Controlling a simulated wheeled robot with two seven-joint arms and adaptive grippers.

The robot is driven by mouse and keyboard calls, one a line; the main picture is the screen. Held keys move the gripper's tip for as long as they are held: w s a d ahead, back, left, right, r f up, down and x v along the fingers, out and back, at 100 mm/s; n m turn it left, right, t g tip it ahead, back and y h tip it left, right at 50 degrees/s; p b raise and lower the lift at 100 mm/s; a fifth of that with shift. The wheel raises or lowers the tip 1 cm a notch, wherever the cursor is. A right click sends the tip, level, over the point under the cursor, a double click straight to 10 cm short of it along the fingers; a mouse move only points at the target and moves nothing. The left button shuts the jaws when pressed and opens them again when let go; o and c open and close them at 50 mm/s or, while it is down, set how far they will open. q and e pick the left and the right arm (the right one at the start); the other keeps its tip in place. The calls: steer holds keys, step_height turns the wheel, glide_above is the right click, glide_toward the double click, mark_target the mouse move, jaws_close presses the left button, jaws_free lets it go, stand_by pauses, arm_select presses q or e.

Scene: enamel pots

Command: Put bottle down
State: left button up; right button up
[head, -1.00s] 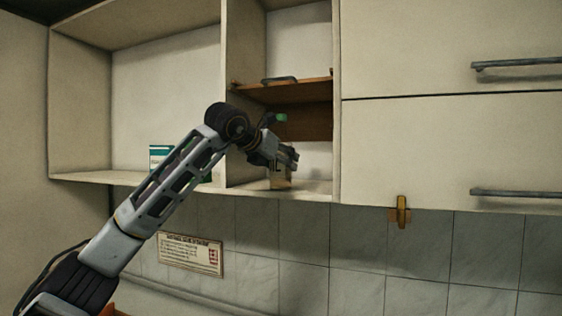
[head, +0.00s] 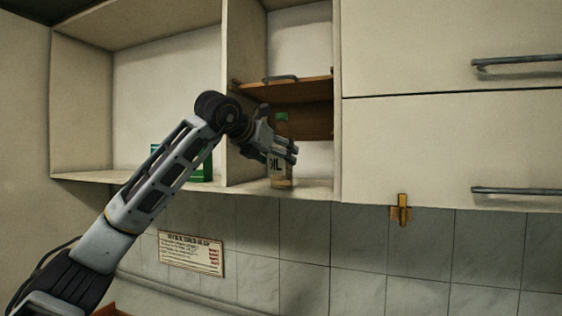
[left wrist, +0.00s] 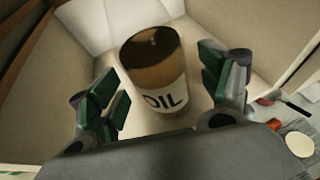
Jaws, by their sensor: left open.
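In the left wrist view the bottle (left wrist: 158,75) is between the two green-padded fingers of my left gripper (left wrist: 162,92), with gaps on both sides. The left gripper is open. My right gripper is not in view.
A brown shelf board (head: 290,88) is above the bottle in the same compartment. A green box (head: 207,163) stands in the wider left compartment, partly behind my arm. Closed cupboard doors (head: 450,140) are at the right.

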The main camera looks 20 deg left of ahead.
arm_select(q)
steer(key=b+v, duration=0.2)
steer(key=v, duration=0.7)
stand_by(0.9)
